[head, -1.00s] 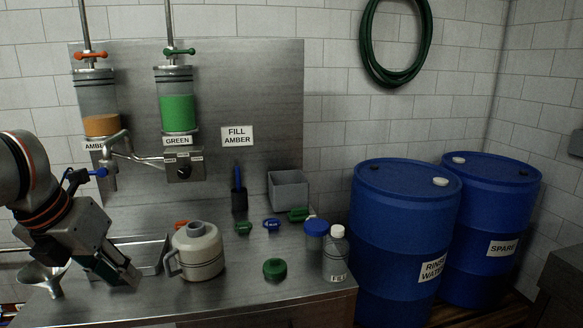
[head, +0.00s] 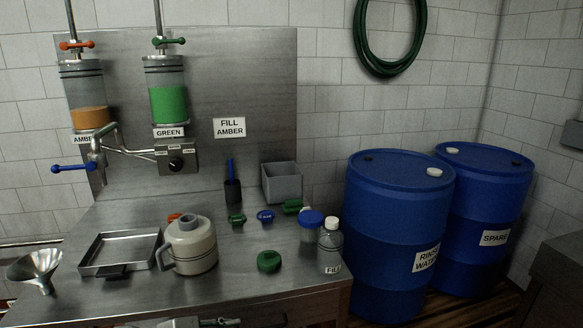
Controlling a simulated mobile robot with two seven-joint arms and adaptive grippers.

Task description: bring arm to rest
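The left arm and gripper that stood over the bench are gone from the tray area. A grey piece, perhaps part of my arm, shows at the very bottom edge, too cut off to tell. No right gripper shows. The amber cylinder (head: 88,98) and the green cylinder (head: 167,98) hang on the steel panel. The blue lever (head: 72,168) on the spout points left. The beige jug (head: 192,248) stands upright on the bench, right of the empty-looking steel tray (head: 90,263). A metal funnel (head: 35,268) stands at the left.
A green cap (head: 269,261), a labelled bottle (head: 330,247), a blue-lidded jar (head: 311,226) and a grey bin (head: 282,183) stand on the right of the bench. Two blue drums (head: 400,230) stand beyond its right end. The front middle of the bench is clear.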

